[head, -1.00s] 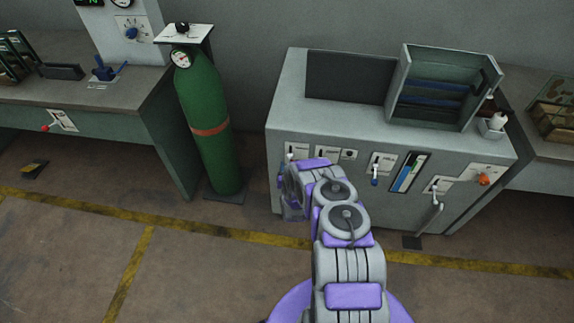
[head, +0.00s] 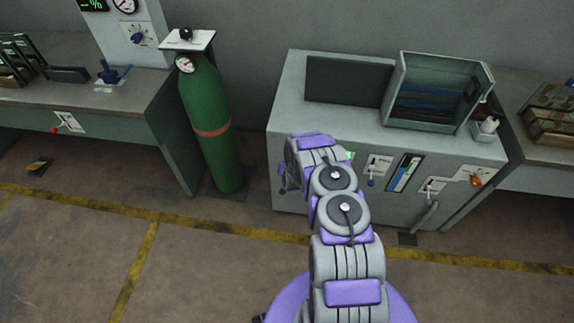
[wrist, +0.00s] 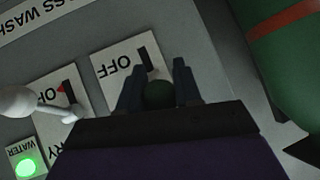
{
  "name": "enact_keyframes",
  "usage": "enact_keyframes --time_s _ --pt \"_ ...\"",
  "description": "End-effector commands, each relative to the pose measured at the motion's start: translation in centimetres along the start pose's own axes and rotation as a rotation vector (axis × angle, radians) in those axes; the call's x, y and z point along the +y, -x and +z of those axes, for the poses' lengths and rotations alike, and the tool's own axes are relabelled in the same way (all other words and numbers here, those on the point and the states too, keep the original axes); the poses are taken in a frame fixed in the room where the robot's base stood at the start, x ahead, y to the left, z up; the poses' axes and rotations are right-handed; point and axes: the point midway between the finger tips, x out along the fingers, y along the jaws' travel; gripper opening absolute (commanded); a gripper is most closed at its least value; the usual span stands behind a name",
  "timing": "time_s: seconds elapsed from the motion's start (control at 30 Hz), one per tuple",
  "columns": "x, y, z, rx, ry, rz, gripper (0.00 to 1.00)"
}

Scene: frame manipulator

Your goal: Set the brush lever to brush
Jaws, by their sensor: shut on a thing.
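In the wrist view my gripper (wrist: 158,88) has its two dark fingers on either side of a round dark green knob (wrist: 158,95), shut on it. The knob is in front of a white slotted plate marked OFF (wrist: 112,68), read upside down. The word for its other setting is hidden, and I cannot read a brush label. In the head view my gripper (head: 284,180) is at the left front of the grey washing cabinet (head: 290,95). My arm hides the knob and the left plates there.
A white-knobbed lever (wrist: 20,103) sits beside the held one, near a lit green WATER lamp (wrist: 27,165). The cabinet front also has a blue-handled lever (head: 371,181) and an orange knob (head: 476,180). A green gas cylinder (head: 207,110) stands close on the left.

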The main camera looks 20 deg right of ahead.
Motion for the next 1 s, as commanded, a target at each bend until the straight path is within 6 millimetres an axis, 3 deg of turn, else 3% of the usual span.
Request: enact_keyframes --time_s 0.33,0.37,0.6,1.0 --pt "-0.09 -0.06 -0.52 0.008 -0.001 -0.002 0.00" --pt "-0.10 -0.06 -0.53 0.008 -0.001 -0.002 0.35" --pt "-0.06 0.00 -0.32 0.005 0.000 -0.001 0.58" --pt "-0.04 0.80 -0.12 0.000 0.001 0.000 0.58"
